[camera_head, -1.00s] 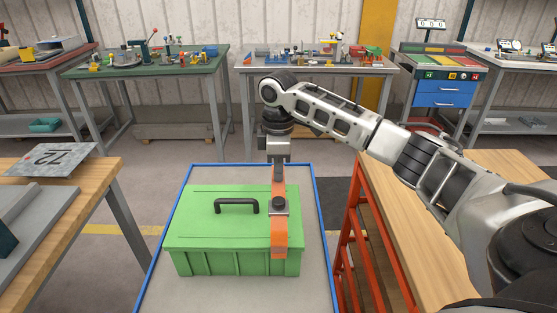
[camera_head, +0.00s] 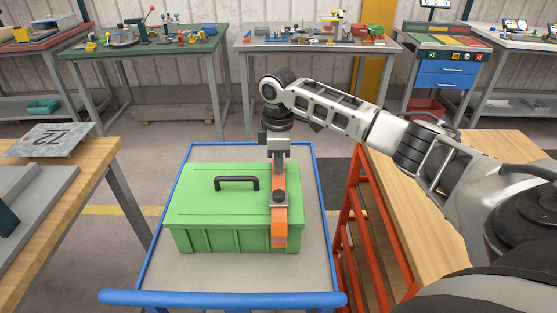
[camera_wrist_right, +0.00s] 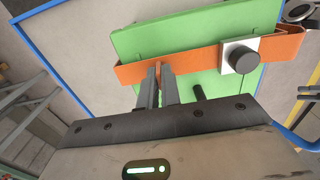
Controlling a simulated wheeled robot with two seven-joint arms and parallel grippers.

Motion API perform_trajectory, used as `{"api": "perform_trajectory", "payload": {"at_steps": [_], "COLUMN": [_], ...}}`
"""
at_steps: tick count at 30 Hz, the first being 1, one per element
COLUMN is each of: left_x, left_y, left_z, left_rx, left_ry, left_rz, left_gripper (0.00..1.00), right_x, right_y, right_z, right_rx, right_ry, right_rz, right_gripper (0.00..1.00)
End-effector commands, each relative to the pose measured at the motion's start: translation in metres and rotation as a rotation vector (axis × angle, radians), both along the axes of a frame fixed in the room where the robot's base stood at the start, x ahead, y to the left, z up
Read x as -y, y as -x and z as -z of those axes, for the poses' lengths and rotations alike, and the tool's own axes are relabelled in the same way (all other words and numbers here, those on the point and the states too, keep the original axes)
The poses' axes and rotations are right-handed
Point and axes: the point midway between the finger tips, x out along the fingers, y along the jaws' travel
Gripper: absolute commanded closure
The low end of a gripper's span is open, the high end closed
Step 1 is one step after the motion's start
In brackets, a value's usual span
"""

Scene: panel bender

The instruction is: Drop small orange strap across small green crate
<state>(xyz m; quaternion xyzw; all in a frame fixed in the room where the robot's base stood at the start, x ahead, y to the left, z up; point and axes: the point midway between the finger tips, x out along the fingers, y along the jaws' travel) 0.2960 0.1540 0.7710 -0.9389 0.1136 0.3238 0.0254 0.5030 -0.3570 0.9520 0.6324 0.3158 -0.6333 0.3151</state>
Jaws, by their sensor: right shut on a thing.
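The green crate (camera_head: 222,198), lidded with a black top handle, stands on a blue-rimmed cart. The orange strap (camera_head: 279,236) with a dark knob on a pale plate lies over the crate's right part, its end hanging down the front face. In the right wrist view the strap (camera_wrist_right: 200,58) runs across the green lid (camera_wrist_right: 165,30), both ends bent past its edges. My right gripper (camera_head: 278,163) is above the crate's right side, shut on the strap; its fingers (camera_wrist_right: 158,80) pinch it in the wrist view. I cannot tell whether the strap rests fully on the lid. My left gripper is not in view.
The cart's blue push bar (camera_head: 225,299) is at the front. A wooden bench with a metal plate (camera_head: 47,140) stands left; a wooden-topped table with a red frame (camera_head: 375,235) stands close on the right. Cluttered workbenches line the back wall.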

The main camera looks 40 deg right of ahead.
Motion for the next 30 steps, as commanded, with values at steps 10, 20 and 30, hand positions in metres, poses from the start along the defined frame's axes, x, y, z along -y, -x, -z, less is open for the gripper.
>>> {"api": "perform_trajectory", "payload": {"at_steps": [10,20,30], "left_x": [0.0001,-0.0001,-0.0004], "left_y": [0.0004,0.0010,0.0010], "left_z": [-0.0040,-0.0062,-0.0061], "left_rx": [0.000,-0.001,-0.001], "left_ry": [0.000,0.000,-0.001], "left_rz": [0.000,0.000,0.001], "left_gripper": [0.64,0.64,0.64], "right_x": [-0.0003,-0.0001,-0.0001], "right_y": [0.0001,-0.0001,0.0000], "right_z": [0.0013,0.0046,0.0047], "right_rx": [0.000,0.001,0.000], "right_ry": [-0.001,-0.001,0.000], "right_rz": [0.000,0.000,0.000], "right_gripper": [1.00,1.00,0.70]}}
